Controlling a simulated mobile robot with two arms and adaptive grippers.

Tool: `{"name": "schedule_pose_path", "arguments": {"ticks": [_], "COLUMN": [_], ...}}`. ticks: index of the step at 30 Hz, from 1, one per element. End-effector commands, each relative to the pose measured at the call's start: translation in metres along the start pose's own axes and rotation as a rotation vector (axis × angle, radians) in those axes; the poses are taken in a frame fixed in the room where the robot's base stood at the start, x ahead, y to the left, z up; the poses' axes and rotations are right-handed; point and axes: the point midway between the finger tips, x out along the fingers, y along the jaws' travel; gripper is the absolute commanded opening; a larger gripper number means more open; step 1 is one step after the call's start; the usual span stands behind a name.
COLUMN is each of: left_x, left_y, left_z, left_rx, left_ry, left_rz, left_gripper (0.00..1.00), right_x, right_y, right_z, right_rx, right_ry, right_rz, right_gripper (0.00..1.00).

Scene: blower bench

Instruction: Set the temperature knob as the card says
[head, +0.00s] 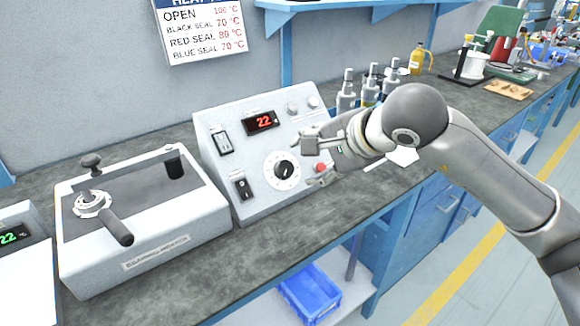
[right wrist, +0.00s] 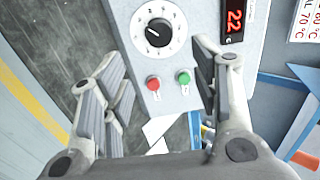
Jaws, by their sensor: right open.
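The temperature knob (head: 286,169) is a black knob on a white dial, on the sloped front of a white control box (head: 222,121). It also shows in the right wrist view (right wrist: 158,32). The red display (head: 263,122) reads 22. The card (head: 203,32) on the wall reads open 100 °C, black seal 70 °C, red seal 80 °C, blue seal 70 °C. My right gripper (head: 313,160) is open and empty, just right of the knob, apart from it. In the right wrist view its fingers stand wide with the dial beyond them. My left gripper is not in view.
A red button (right wrist: 153,82) and a green button (right wrist: 184,77) sit beside the dial. Two switches (head: 223,141) are on the box's left. A white unit (head: 150,228) with a black handle stands left. Several bottles (head: 370,88) stand behind my right arm.

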Motion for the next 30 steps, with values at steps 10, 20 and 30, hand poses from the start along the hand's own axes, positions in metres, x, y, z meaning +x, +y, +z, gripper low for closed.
{"name": "schedule_pose_path", "arguments": {"ticks": [10, 20, 30], "left_x": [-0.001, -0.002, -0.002], "left_y": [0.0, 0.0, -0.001], "left_z": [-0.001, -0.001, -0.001], "left_rx": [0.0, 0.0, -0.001], "left_ry": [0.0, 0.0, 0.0], "left_rz": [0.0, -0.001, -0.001], "left_gripper": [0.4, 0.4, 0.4], "right_x": [0.065, 0.098, 0.099], "right_y": [0.001, 0.001, 0.001], "right_z": [0.003, 0.003, 0.003], "right_rx": [0.004, 0.002, 0.002], "right_ry": [-0.007, -0.007, -0.007], "right_rz": [0.002, -0.001, 0.0], "right_gripper": [0.56, 0.56, 0.48]}}
